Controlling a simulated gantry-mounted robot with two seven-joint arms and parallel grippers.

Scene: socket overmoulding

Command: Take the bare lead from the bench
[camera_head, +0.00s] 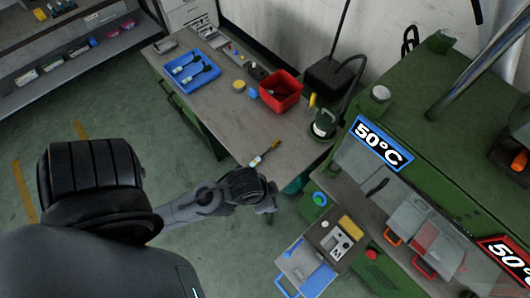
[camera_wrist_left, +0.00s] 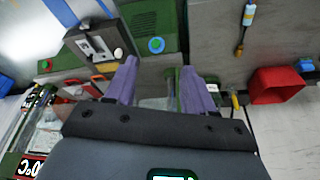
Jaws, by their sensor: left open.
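The bare lead (camera_head: 265,154) lies near the front edge of the bench (camera_head: 225,120) in the head view, with a pale end and an orange-brown end. It also shows at the top right of the left wrist view (camera_wrist_left: 244,28). My left gripper (camera_head: 271,207) is just in front of the bench edge, apart from the lead. In the left wrist view its two purple fingers (camera_wrist_left: 161,84) are spread with nothing between them. My right gripper is not in view.
A red bin (camera_head: 281,92) and a blue tray (camera_head: 188,72) with dark-ended leads stand on the bench. A green soldering-type stand (camera_head: 322,127) is to the lead's right. A green machine (camera_head: 430,90) and a control box (camera_head: 335,242) stand at right.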

